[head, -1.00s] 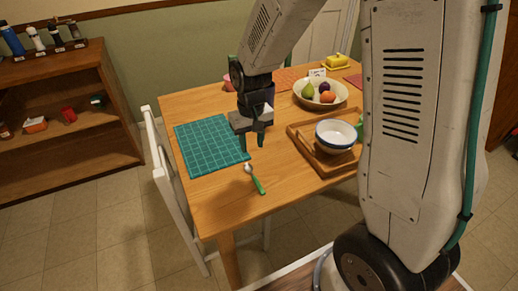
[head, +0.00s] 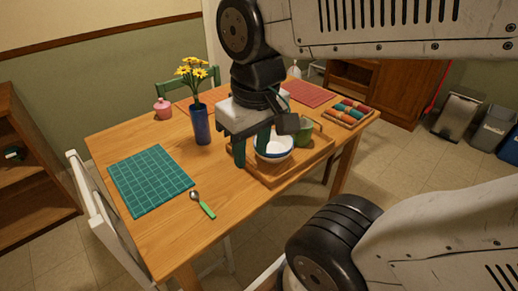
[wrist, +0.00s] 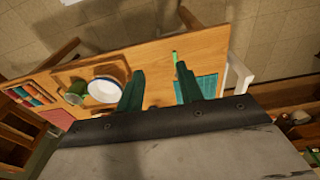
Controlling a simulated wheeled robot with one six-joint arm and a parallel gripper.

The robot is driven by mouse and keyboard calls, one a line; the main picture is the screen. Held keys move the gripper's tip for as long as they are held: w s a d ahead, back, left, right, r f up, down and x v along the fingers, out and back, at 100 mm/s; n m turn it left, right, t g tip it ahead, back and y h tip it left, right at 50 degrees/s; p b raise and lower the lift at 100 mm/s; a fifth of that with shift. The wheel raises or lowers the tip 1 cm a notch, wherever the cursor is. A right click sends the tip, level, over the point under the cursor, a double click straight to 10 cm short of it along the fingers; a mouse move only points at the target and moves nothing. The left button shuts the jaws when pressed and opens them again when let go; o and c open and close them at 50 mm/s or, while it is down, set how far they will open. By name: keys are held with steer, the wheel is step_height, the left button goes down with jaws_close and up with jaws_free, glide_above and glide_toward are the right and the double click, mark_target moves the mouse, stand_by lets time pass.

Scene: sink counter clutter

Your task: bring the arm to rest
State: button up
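My gripper (head: 251,148) is raised over the wooden table (head: 170,235), with its two green fingers apart and nothing between them. In the head view it covers the left part of the wooden tray (head: 290,172) and part of the white, blue-rimmed bowl (head: 273,147). The wrist view also shows the open fingers (wrist: 160,88), with the bowl (wrist: 103,88) to their left. A spoon with a green handle (head: 205,209) lies on the table, right of the green grid placemat (head: 150,180).
A blue vase with yellow flowers (head: 201,124) stands left of my gripper. A green mug (head: 304,132) is by the bowl. A pink pot (head: 162,109), a red mat (head: 308,93) and colored rolls (head: 349,111) are farther back. A white chair (head: 95,205) stands at left.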

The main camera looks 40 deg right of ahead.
steer(key=shift+s+d+r, duration=0.1)
steer(key=shift+s+r, duration=0.05)
steer(key=shift+s, duration=0.8)
steer(key=shift+o, duration=0.3)
